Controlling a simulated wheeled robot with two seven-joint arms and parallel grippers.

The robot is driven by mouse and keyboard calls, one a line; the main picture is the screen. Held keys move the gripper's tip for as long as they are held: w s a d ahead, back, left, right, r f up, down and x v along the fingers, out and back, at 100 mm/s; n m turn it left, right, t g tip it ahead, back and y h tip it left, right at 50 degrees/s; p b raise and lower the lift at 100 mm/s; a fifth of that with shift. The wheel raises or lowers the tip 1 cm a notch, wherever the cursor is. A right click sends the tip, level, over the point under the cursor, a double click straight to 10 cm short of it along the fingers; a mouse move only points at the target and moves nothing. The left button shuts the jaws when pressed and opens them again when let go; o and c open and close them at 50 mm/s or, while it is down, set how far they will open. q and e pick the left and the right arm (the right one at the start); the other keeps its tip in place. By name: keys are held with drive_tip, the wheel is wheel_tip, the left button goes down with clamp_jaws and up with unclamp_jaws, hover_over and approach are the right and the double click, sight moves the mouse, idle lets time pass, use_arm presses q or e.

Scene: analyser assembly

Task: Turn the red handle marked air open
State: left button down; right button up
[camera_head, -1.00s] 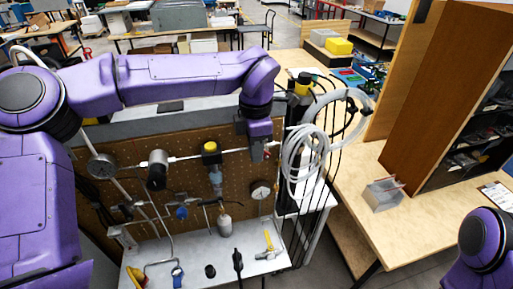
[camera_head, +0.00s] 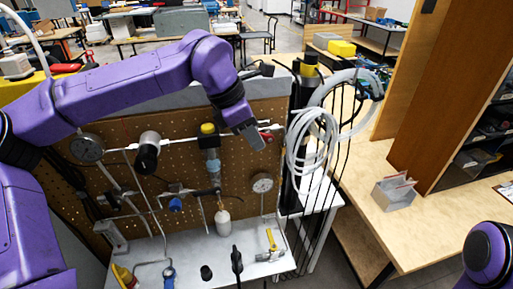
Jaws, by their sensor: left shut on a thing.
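A pegboard panel (camera_head: 115,170) carries metal pipes, gauges and valves. A small red handle (camera_head: 267,136) is at the right end of the upper horizontal pipe, near the panel's right edge. My left gripper (camera_head: 257,140) reaches down over the panel from the upper left, tilted to the lower right. Its dark fingers are shut on the red handle and hide part of it. Any marking on the handle is too small to read. My right gripper is out of view; only a purple part of that arm shows at the lower right.
Coiled white hose (camera_head: 307,150) and dark upright cylinders stand just right of the handle. A round gauge (camera_head: 262,184) is below it. A yellow-topped fitting (camera_head: 208,130) is to the left. A wooden table (camera_head: 415,235) with a small metal box (camera_head: 394,193) is at the right.

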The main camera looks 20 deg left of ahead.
use_arm(q)
drive_tip(key=shift+a+f+t+h+b, duration=0.15)
drive_tip(key=shift+f+t+h+b, duration=0.4)
drive_tip(key=shift+b, duration=0.65)
drive_tip(key=shift+r+h+b, duration=0.2)
drive_tip(key=shift+h+b, duration=0.05)
drive_tip(key=shift+b, duration=0.1)
drive_tip(key=c, duration=1.5)
unclamp_jaws()
wheel_tip(320, 180, up, 3)
drive_tip(key=shift+w+r, duration=0.1)
drive_tip(key=shift+r, duration=0.05)
drive_tip(key=s+d+r+b, duration=0.2)
drive_tip(key=s+r, duration=0.3)
drive_tip(key=s, duration=0.1)
drive_tip(key=s+d+r+b, duration=0.2)
drive_tip(key=s+r, duration=0.2)
drive_tip(key=s, duration=0.3)
drive_tip(key=shift+s+d+r+b, duration=0.2)
drive_tip(key=shift+d+r+b, duration=0.1)
drive_tip(key=shift+r+b, duration=0.1)
